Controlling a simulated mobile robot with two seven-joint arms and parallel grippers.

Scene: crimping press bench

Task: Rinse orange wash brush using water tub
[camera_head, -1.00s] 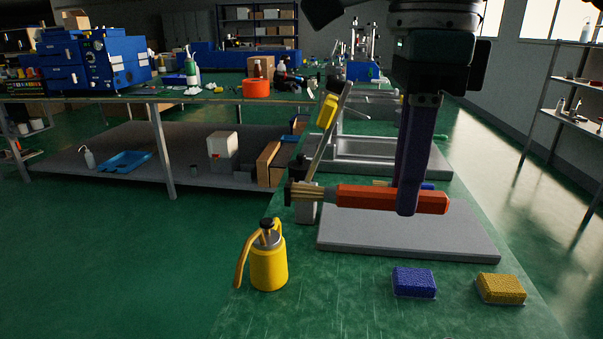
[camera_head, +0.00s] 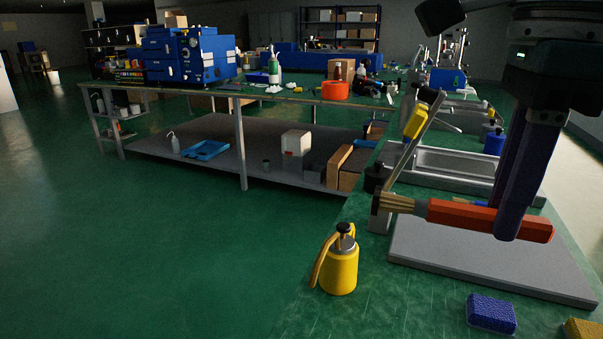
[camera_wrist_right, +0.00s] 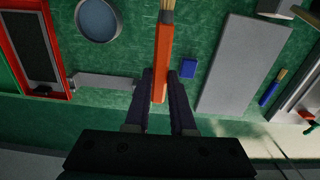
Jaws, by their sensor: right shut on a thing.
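The orange wash brush (camera_head: 462,214) is held level above a grey board, its tan bristles pointing left in the head view. My right gripper (camera_head: 508,226) is shut on its handle, with dark fingers pointing down. In the right wrist view the brush (camera_wrist_right: 162,55) lies between the fingertips (camera_wrist_right: 160,78), bristles pointing away from the gripper. A round tub with a pale rim and blue-grey inside (camera_wrist_right: 98,20), probably the water tub, stands left of the brush there and apart from it. I cannot make out this tub in the head view. My left gripper is out of view.
The grey board (camera_head: 480,262) lies under the brush. A yellow pump bottle (camera_head: 339,267) stands at the bench's left edge. A blue sponge (camera_head: 491,313) and a yellow sponge (camera_head: 582,329) lie in front. A metal sink tray (camera_head: 450,165) is behind. Open floor lies left.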

